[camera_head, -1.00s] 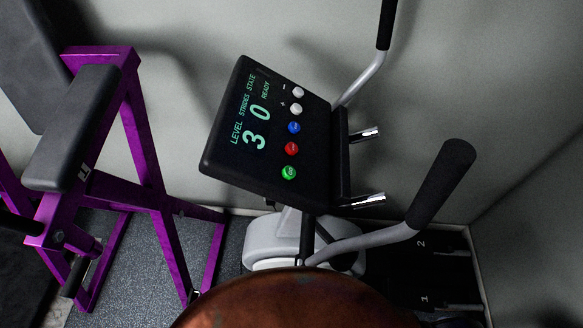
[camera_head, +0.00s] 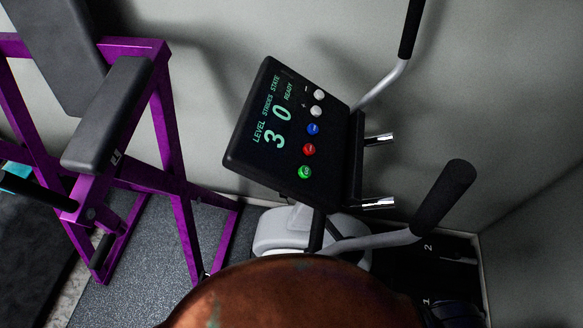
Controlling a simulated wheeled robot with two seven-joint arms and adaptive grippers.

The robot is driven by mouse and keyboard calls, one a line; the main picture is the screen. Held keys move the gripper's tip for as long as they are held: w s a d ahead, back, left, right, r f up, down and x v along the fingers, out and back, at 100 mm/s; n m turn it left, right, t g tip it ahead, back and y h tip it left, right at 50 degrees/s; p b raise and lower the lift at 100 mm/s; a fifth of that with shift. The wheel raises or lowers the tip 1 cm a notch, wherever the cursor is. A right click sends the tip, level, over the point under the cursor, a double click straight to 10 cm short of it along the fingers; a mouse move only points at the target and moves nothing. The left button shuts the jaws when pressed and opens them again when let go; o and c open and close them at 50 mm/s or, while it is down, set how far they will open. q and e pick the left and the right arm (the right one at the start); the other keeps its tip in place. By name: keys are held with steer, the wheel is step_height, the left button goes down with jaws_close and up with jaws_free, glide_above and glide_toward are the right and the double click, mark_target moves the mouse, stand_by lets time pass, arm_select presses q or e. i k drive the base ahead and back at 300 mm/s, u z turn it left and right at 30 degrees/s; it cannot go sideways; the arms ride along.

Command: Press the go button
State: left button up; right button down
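The console (camera_head: 250,150) of an elliptical machine stands in the middle of the view, tilted in the picture. Its screen reads level 3, strokes or strides 0, state READY. A column of buttons runs down its right side: two white ones, a blue button (camera_head: 313,129), a red button (camera_head: 309,150) and a green button (camera_head: 305,172) at the lower end. The green button has a small marking too small to read for sure; it is uncovered. Neither of my grippers shows in the head view.
Two black-gripped handles (camera_head: 443,197) stick out right of the console. A purple bench frame (camera_head: 165,130) with black pads stands at the left. A rusty brown rounded surface (camera_head: 290,295) fills the bottom middle. Grey walls close in behind and at right. Grey floor shows at lower left.

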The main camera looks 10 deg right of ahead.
mark_target(304, 172)
steer(key=u, duration=0.9)
steer(key=k, duration=0.9)
steer(key=z, duration=0.35)
